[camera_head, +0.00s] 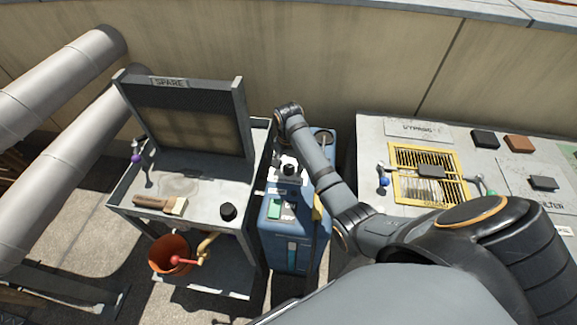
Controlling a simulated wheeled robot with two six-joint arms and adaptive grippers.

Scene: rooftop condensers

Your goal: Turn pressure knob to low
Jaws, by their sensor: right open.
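A blue machine (275,222) stands between the grey cart and the grey unit at the right. A small black round part (289,170) sits on a pale patch on its top and looks like the pressure knob; its pointer and markings are too small to read. My right arm reaches in from the right, with its wrist above the back of the machine. My right gripper (281,148) is open, pointing down near the black knob, partly hidden by the arm. I cannot tell whether it touches the knob. My left gripper is out of view.
The grey cart (205,225) holds a brush (160,205), a black round piece (228,211) and an upright panel marked SPARE (190,125). An orange bucket (170,254) is below. The unit at right has a yellow-framed grille (400,160). Large pipes (60,160) stand left.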

